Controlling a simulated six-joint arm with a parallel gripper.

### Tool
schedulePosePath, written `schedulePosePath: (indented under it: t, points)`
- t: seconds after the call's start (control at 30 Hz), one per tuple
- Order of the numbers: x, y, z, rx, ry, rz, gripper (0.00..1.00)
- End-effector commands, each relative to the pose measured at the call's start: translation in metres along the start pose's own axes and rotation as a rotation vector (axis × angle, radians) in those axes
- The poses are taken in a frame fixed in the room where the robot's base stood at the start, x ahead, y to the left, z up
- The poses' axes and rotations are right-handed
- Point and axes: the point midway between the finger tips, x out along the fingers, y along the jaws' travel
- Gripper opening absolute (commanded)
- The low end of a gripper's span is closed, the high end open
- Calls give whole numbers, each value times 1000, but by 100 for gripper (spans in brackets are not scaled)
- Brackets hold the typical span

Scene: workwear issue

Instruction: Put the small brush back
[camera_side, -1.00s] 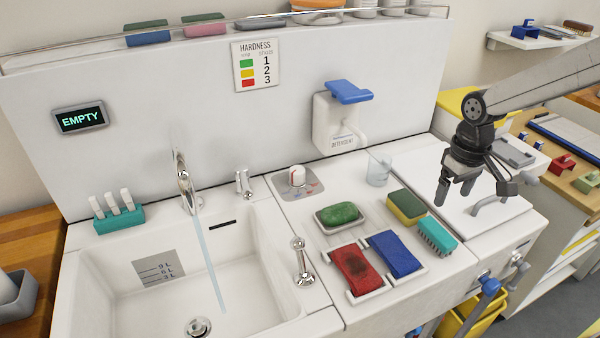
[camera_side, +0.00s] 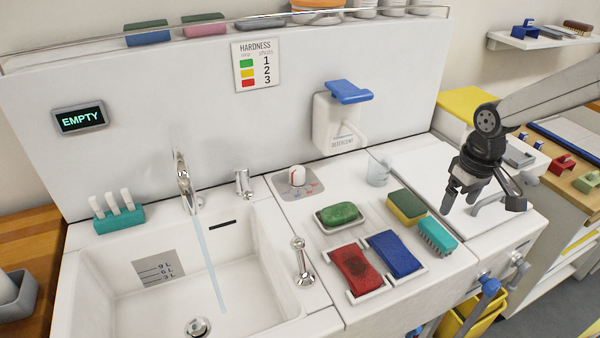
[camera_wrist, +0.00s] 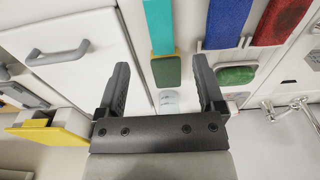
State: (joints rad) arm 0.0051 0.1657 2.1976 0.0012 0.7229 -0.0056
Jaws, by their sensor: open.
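The small brush, a teal block with pale bristles (camera_side: 437,235), lies on the white counter at the right of the sponge. In the wrist view the teal brush (camera_wrist: 160,25) shows at the top, beyond the fingertips; its upper end is cut off. My gripper (camera_side: 482,203) is open and empty, above the white panel with a grey handle, to the right of the brush and apart from it. In the wrist view my gripper (camera_wrist: 160,78) has its two dark fingers spread with nothing held between them.
A green and yellow sponge (camera_side: 406,207), green soap in a dish (camera_side: 340,214), and red (camera_side: 356,268) and blue (camera_side: 394,254) cloths lie left of the brush. A clear beaker (camera_side: 379,173) stands behind. Water runs into the sink (camera_side: 120,275). A detergent dispenser (camera_side: 334,125) hangs on the backsplash.

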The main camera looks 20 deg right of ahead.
Motion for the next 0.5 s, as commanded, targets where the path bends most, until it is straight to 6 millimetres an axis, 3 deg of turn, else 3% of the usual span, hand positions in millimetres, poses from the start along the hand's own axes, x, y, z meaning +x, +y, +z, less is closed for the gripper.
schedulePosePath:
  t: [0.3, 0.5]
  points:
    - [22, -1, 53, 0, 128, 1, 88]
    - [29, -2, 70, -1, 172, 0, 88]
